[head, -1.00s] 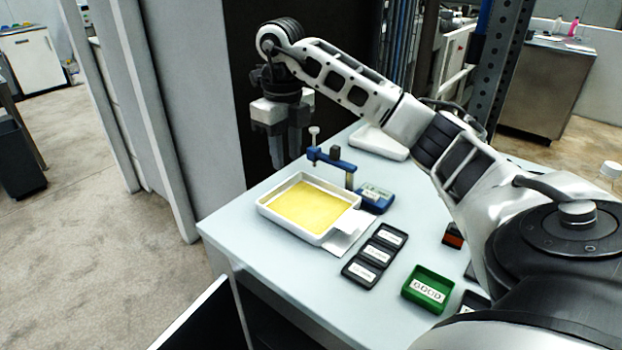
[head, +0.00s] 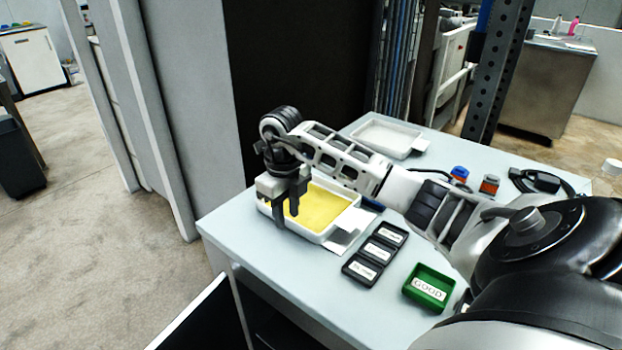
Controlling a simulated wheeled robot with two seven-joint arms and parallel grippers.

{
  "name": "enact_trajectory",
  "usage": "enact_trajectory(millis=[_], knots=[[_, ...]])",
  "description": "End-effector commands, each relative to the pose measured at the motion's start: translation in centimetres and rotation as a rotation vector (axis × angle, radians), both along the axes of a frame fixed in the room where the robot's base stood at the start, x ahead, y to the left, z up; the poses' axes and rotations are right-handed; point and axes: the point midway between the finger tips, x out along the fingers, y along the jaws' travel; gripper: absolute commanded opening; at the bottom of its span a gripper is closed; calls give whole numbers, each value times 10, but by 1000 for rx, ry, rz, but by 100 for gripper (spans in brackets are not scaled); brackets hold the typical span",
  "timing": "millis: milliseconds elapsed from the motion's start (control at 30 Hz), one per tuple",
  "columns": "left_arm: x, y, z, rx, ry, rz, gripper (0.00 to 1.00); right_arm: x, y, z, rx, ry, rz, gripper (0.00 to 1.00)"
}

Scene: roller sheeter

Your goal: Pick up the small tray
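A white tray (head: 327,236) holding a flat yellow layer (head: 322,208) sits on the left part of the pale table, with a white tab at its right side. A second white tray (head: 385,136) lies at the back of the table. I cannot tell which one the task calls small. My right gripper (head: 287,220) points down at the left edge of the yellow-filled tray. Its fingers look apart, with yellow showing between them; whether they touch the wall is unclear. The gripper and forearm hide the tray's back left part. My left gripper is out of view.
Several black labelled holders (head: 377,250) lie right of the yellow-filled tray. A green box (head: 428,288) marked GOOD stands near the front edge. Small blue and orange items (head: 489,185) and a black cable (head: 543,182) lie at the back right. A dark rack post (head: 498,70) rises behind the table.

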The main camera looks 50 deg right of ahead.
Motion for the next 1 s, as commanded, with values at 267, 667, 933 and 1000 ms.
enact_trajectory(millis=[267,667,933,1000], knots=[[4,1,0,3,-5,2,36,0,0,-5,-1,-2,0,31],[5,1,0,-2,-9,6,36,0,0,-8,0,-2,0,31],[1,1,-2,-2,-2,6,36,0,0,-10,0,-1,1,31],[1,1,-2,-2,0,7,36,0,0,-10,0,-1,1,31]])
